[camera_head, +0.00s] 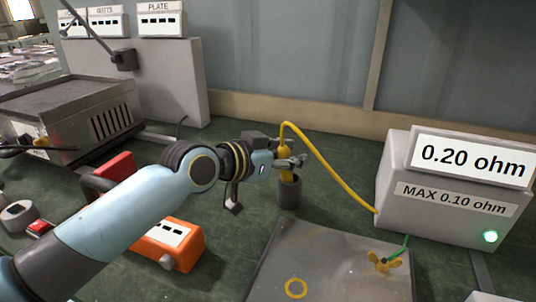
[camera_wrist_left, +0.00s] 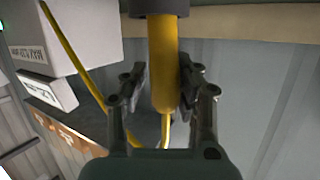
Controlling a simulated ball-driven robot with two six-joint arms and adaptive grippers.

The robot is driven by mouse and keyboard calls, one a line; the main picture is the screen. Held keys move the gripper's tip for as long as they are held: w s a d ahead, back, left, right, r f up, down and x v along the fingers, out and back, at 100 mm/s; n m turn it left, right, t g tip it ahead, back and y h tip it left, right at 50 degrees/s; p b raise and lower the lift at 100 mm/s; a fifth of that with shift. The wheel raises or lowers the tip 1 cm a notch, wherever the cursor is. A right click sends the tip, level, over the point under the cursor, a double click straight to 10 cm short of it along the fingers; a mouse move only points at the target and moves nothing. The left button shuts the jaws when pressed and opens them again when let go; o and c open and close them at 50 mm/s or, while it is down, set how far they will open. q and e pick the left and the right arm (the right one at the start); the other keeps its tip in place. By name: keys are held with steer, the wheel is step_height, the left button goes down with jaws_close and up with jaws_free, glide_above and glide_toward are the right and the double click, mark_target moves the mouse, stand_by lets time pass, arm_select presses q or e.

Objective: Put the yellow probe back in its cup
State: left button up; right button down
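The yellow probe (camera_head: 286,177) stands upright with its lower end inside the dark grey cup (camera_head: 289,195). Its yellow cable leaves the top. My left gripper (camera_head: 290,163) reaches in from the left, around the probe just above the cup. The cup (camera_wrist_left: 160,7) shows at the top edge there. How deep the probe sits is hidden by the cup wall. My right gripper is not in view.
The meter box (camera_head: 397,190) reading 0.20 ohm stands at right, joined to the probe by the cable (camera_head: 335,172). A metal plate (camera_head: 335,265) with a green-leaded yellow clip (camera_head: 386,262) lies in front. An orange box (camera_head: 172,243) sits below my left arm.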

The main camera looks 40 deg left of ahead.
arm_select(q)
steer(key=p+v, duration=0.1)
steer(key=v, duration=0.7)
steer(key=shift+s+p, duration=0.3)
steer(key=shift+s, duration=0.1)
steer(key=shift+s+a, duration=0.1)
steer(key=shift+a, duration=0.05)
